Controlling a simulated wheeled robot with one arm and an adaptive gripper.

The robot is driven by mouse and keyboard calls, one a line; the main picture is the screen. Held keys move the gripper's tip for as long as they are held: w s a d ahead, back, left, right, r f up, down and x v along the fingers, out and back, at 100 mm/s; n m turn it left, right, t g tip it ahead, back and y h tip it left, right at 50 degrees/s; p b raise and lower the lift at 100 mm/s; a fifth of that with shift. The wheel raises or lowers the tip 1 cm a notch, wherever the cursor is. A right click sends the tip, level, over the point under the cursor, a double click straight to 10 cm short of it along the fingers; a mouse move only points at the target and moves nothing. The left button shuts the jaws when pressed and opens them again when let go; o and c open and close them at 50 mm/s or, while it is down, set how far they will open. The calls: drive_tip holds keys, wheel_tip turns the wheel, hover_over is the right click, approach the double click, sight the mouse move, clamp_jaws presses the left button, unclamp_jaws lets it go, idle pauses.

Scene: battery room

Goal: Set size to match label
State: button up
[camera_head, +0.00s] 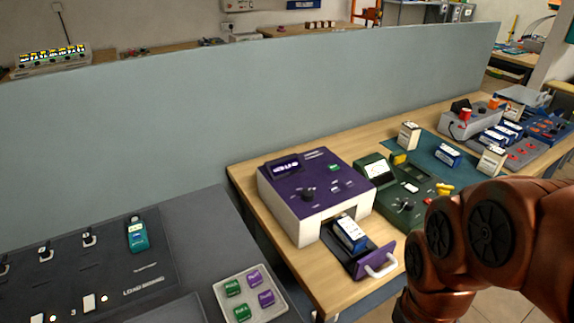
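A purple-topped white device (318,187) stands on the wooden table. It has a small lit display (286,168) whose text is too small to read surely, a dark knob (308,194) and a green label or button (334,168). Its front drawer (375,254), with a white handle, is pulled out. A blue-and-white battery block (350,234) sits in the drawer, its label facing up but unreadable. My copper-coloured arm fills the lower right. My gripper is not in view.
A green device (400,193) stands right of the purple one. Several blue-and-white blocks and grey devices lie farther right. At lower left, a dark bench (190,270) holds a teal block (137,234) and a tray of green and purple tiles (284,305). A grey partition (200,120) stands behind.

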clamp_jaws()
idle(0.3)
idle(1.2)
